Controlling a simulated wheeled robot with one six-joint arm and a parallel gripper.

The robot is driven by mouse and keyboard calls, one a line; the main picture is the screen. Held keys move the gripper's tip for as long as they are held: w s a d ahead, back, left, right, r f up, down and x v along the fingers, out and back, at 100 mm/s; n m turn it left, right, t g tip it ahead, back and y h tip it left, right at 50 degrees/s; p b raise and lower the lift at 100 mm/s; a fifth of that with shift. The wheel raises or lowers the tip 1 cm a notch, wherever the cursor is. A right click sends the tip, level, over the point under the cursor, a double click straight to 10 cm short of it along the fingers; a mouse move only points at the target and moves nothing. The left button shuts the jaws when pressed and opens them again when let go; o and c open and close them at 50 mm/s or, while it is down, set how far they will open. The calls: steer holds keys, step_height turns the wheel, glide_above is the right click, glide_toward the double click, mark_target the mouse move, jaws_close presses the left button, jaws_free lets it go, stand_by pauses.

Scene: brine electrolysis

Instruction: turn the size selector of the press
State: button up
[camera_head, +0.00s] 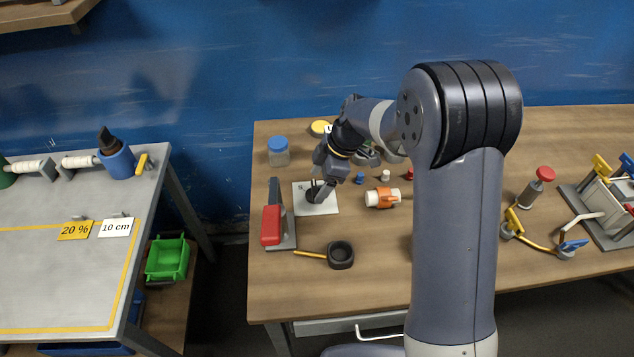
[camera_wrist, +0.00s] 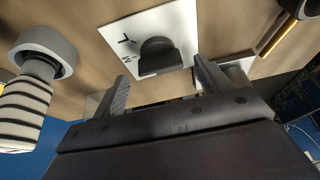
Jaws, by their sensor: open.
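The size selector is a dark rounded knob (camera_wrist: 158,58) on a white plate (camera_wrist: 160,22) with black letter marks, seen in the wrist view. In the head view the white plate (camera_head: 328,208) lies on the wooden table, and the knob is largely masked by my gripper (camera_head: 319,187). My gripper also shows in the wrist view (camera_wrist: 162,70), open, one finger on each side of the knob in the picture. The jaws hold nothing. I cannot tell whether a finger touches the knob or how deep it sits between them.
A red-handled tool on a grey base (camera_head: 271,225) stands close left of the plate. An orange-and-white piece (camera_head: 383,197) lies to the right, and a blue-lidded jar (camera_head: 278,151) stands behind.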

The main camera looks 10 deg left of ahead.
steer(key=shift+x, duration=1.1)
steer(key=c, duration=1)
